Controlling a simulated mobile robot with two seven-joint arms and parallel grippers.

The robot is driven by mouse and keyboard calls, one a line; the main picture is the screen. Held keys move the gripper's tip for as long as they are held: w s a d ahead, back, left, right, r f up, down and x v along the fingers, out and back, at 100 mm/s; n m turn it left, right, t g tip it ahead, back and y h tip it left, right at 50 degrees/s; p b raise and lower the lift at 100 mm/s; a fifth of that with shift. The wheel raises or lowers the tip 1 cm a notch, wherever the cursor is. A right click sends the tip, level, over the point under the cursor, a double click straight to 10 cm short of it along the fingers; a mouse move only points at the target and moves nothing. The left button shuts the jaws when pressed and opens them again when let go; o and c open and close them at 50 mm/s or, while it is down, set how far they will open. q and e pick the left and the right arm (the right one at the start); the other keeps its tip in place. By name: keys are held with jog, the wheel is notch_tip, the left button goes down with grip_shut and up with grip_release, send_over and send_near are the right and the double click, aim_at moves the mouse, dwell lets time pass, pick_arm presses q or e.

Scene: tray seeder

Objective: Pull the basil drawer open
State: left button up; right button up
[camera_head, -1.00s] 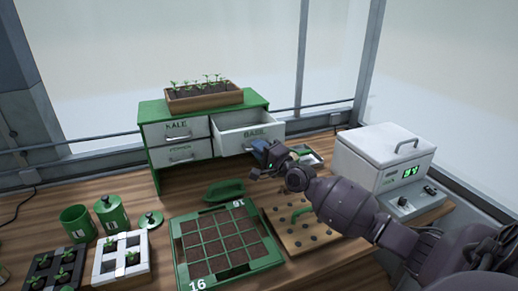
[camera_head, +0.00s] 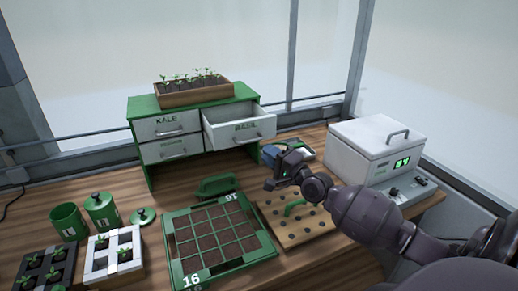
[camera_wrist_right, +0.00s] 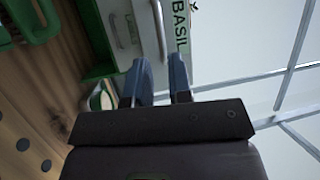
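The basil drawer (camera_head: 240,130) sticks out of the upper right of the green cabinet (camera_head: 190,107). Its open top shows an empty-looking inside. Its white front, with BASIL lettering and a handle, also shows in the right wrist view (camera_wrist_right: 182,42). My right gripper (camera_head: 277,154) is in front of the drawer, lower and to its right, apart from the handle. In the right wrist view its two blue fingers (camera_wrist_right: 160,82) stand apart with nothing between them. My left gripper is not in view.
A planter of seedlings (camera_head: 193,94) stands on the cabinet. The kale drawer (camera_head: 166,125) is shut. Below my right arm lies a wooden board with holes (camera_head: 312,226), beside a green seed tray (camera_head: 180,262). A white box with a display (camera_head: 370,150) stands at the right.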

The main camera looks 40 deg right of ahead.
jog(key=v, duration=0.3)
dwell(0.4)
dwell(0.3)
